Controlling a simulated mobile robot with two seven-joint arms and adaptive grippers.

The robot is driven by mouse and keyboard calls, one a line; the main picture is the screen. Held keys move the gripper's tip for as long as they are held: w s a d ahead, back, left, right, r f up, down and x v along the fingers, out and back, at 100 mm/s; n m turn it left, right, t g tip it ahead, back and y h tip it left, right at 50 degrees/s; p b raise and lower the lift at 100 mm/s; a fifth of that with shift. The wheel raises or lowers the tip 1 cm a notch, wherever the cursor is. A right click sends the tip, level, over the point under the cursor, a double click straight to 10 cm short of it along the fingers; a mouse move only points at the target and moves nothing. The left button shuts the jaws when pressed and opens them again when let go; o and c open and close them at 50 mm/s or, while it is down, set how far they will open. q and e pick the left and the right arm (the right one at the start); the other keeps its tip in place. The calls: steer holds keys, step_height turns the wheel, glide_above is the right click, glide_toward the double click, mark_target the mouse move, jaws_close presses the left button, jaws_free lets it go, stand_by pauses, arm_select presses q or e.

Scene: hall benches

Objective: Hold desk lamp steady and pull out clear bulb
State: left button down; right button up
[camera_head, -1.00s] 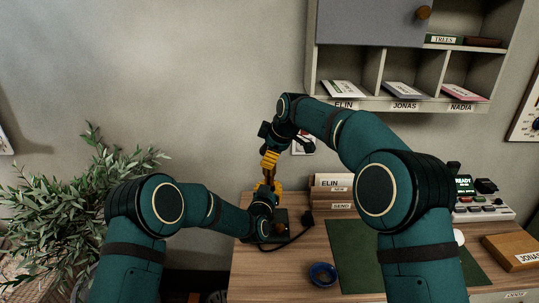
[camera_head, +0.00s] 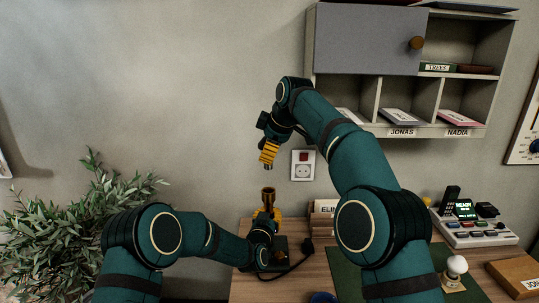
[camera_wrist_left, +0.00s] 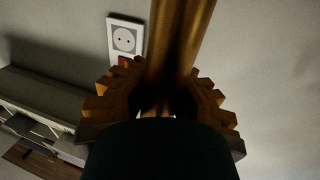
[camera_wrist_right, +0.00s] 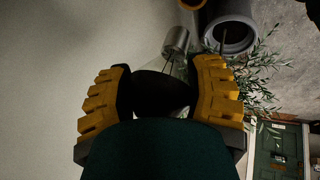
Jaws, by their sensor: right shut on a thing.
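The desk lamp's brass socket (camera_head: 268,194) stands upright on the desk, above a dark base (camera_head: 279,249). My left gripper (camera_head: 267,213) is shut around the brass stem just under the socket; the stem (camera_wrist_left: 178,45) fills the gap between the fingers in the left wrist view. My right gripper (camera_head: 267,156) is above the socket, clear of it, shut on the clear bulb. The bulb's metal cap (camera_wrist_right: 178,40) points away from the fingers in the right wrist view, with thin wires inside the glass. Most of the glass is hard to make out between the fingers.
A white bulb (camera_head: 456,265) stands on the desk at right, near a control box (camera_head: 475,232). A blue bowl (camera_head: 322,297) is at the front edge. A wall socket (camera_head: 303,166) and pigeonhole shelf (camera_head: 385,131) are behind. A leafy plant (camera_head: 70,215) is at left.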

arm_select(q)
steer(key=c, duration=1)
jaws_free()
steer(key=shift+c, duration=0.2)
